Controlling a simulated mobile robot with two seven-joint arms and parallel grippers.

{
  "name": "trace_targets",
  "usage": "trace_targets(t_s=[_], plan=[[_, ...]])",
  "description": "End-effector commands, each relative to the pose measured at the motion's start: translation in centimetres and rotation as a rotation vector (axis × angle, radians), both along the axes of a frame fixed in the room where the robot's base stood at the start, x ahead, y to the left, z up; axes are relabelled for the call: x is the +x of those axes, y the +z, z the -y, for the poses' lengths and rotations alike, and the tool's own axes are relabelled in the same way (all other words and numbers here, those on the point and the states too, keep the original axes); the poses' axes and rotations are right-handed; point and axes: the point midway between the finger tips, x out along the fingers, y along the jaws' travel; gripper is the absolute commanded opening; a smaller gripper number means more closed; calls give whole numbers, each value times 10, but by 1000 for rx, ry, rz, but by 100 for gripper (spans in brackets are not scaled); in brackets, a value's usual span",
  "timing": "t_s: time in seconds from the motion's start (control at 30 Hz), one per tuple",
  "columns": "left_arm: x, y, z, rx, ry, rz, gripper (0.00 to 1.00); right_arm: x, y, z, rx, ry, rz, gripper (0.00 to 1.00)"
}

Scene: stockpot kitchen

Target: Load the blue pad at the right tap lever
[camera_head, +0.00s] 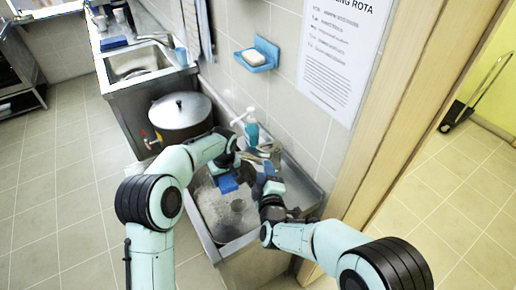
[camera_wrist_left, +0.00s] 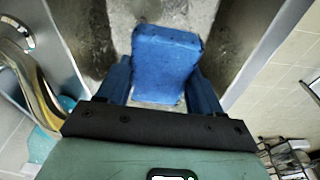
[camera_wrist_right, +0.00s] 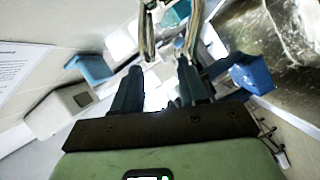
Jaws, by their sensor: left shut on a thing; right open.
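The blue pad (camera_wrist_left: 165,60) is held between the two fingers of my left gripper (camera_wrist_left: 162,85). In the head view the pad (camera_head: 228,184) hangs over the steel sink (camera_head: 209,243). My right gripper (camera_head: 268,172) is open beside the tap, to the right of the pad. In the right wrist view its fingers (camera_wrist_right: 157,88) stand apart with nothing clearly between them. Curved tap parts (camera_wrist_right: 192,30) rise just beyond those fingertips, and the pad (camera_wrist_right: 252,74) is to their right. I cannot tell which part is the right lever. In the left wrist view a curved tap part (camera_wrist_left: 35,85) is at the left.
A teal bottle (camera_head: 251,131) stands behind the sink by the wall. A large lidded stockpot (camera_head: 181,110) is to the left. A blue soap dish (camera_head: 262,53) and a printed notice (camera_head: 333,50) are on the tiled wall. A wooden door frame (camera_head: 400,100) bounds the right side.

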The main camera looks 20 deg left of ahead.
Motion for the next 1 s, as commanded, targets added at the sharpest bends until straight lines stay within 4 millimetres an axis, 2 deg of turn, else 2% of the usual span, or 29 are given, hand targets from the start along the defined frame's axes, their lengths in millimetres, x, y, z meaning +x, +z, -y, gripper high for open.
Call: trace_targets(t_s=[0.03, 0.1, 0.3, 0.47, 0.8, 1.0], plan=[[0, 0, 0, 0, 0, 0, 41, 3, 11, 4, 52, 11, -46, 42], [0, 0, 0, 0, 0, 0, 41, 3, 21, 4, 103, 33, -103, 42], [0, 0, 0, 0, 0, 0, 41, 2, 35, 4, 170, 69, -187, 42], [0, 0, 0, 0, 0, 0, 41, 14, 31, -4, 174, 73, -196, 42], [0, 0, 0, 0, 0, 0, 41, 68, 15, -34, 173, 71, -193, 42], [0, 0, 0, 0, 0, 0, 41, 90, 9, -47, 172, 73, -193, 42]])
